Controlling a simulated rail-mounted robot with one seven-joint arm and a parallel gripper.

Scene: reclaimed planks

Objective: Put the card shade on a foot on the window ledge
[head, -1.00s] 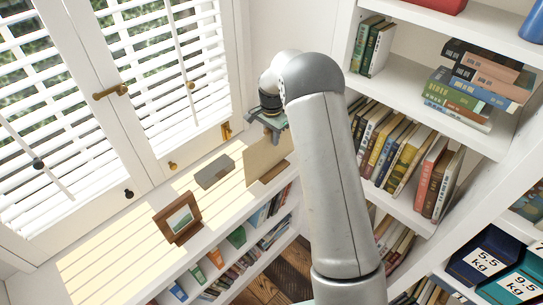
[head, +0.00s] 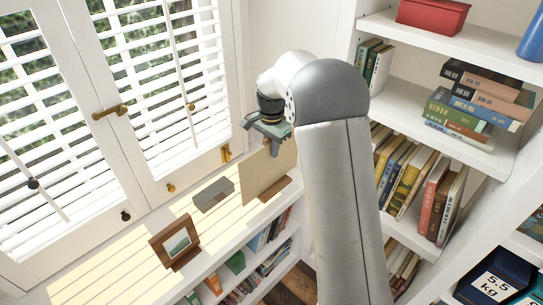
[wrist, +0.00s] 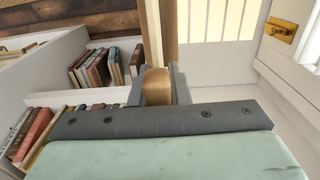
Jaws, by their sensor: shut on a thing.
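The card shade, a beige upright panel (head: 262,174) on a wooden foot (head: 276,190), is at the right end of the window ledge (head: 110,268) in the head view. My gripper (head: 273,148) is at its top edge, shut on it. In the wrist view my two grey fingers (wrist: 159,85) close on a brown wooden piece of the shade (wrist: 157,88). The foot appears over the ledge's front right part; I cannot tell whether it touches the ledge.
A grey box (head: 213,194) and a brown picture frame (head: 175,243) stand on the ledge left of the shade. Shuttered windows (head: 155,80) rise behind. A bookcase (head: 440,95) stands at the right. Sunlit ledge is clear at the left.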

